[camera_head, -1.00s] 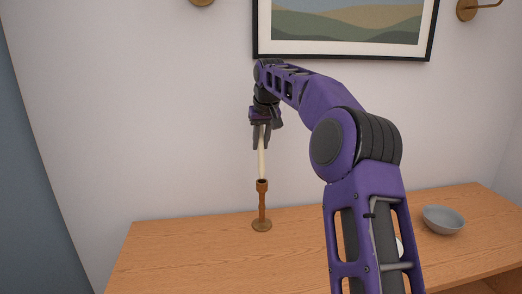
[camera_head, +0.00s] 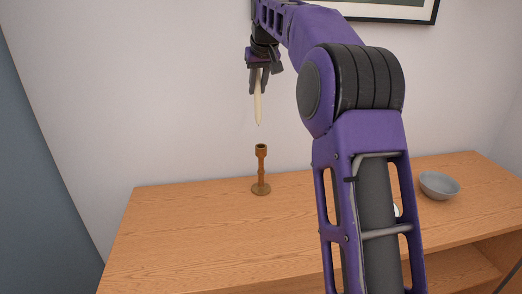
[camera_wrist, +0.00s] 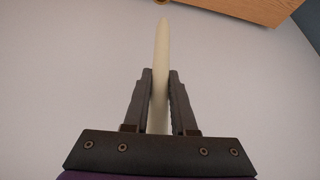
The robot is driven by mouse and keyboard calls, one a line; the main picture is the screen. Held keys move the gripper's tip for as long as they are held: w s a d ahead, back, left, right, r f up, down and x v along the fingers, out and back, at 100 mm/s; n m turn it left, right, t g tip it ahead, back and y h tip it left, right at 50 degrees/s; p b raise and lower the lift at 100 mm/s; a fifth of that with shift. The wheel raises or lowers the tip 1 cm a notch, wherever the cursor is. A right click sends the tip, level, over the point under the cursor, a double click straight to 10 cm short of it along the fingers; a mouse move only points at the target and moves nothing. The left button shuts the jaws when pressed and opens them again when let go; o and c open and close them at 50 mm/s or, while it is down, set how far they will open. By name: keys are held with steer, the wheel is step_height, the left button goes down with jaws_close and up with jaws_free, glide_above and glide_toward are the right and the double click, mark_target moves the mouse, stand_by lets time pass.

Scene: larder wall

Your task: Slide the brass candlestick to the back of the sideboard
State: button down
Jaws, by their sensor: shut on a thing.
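The brass candlestick (camera_head: 261,171) stands upright on the sideboard (camera_head: 195,225), close to its back edge by the wall. Its cup at the top is empty. My gripper (camera_head: 257,91) is above the candlestick and shut on a cream candle (camera_head: 258,108), which hangs down with its lower end clear of the cup. In the wrist view the candle (camera_wrist: 161,60) stands between the two dark fingers (camera_wrist: 160,85) and reaches out past their tips.
A grey bowl (camera_head: 438,186) sits on the right part of the sideboard. A small white thing (camera_head: 396,209) is mostly hidden behind my arm. A framed picture (camera_head: 400,10) hangs on the wall above. The left part of the sideboard top is clear.

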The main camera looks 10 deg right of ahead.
steer(key=shift+s+d+f, duration=0.1)
steer(key=shift+s+d, duration=0.15)
steer(key=shift+d, duration=0.15)
step_height(320, 180, down, 10)
steer(key=shift+r+b, duration=0.1)
steer(key=shift+b, duration=0.4)
steer(key=shift+f, duration=0.2)
steer(key=c, duration=0.7)
jaws_free()
steer(key=shift+c, duration=0.2)
steer(key=shift+r, duration=0.1)
